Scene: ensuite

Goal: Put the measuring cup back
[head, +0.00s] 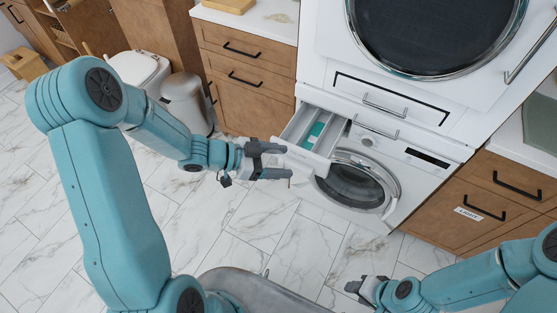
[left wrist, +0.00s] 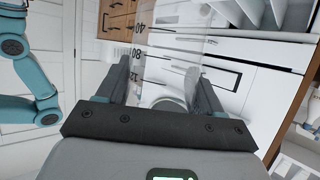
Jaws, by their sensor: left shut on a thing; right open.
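My left gripper (head: 275,163) is shut on a clear measuring cup (left wrist: 172,50), whose dark scale numbers show between the fingers (left wrist: 165,88) in the left wrist view. The cup is hard to make out in the head view. The gripper is just in front and left of the pulled-out white detergent drawer (head: 292,128) of the washing machine (head: 398,165). The drawer has several compartments, with something teal (head: 317,130) in one. Its dividers also show at the top of the left wrist view (left wrist: 232,12). My right gripper (head: 360,289) is open and empty, low over the floor.
A dryer (head: 318,55) stands above the washer. Wooden drawer cabinets stand left (head: 240,58) and right (head: 500,185), the right one bearing a label. The marble floor (head: 250,220) in front is clear.

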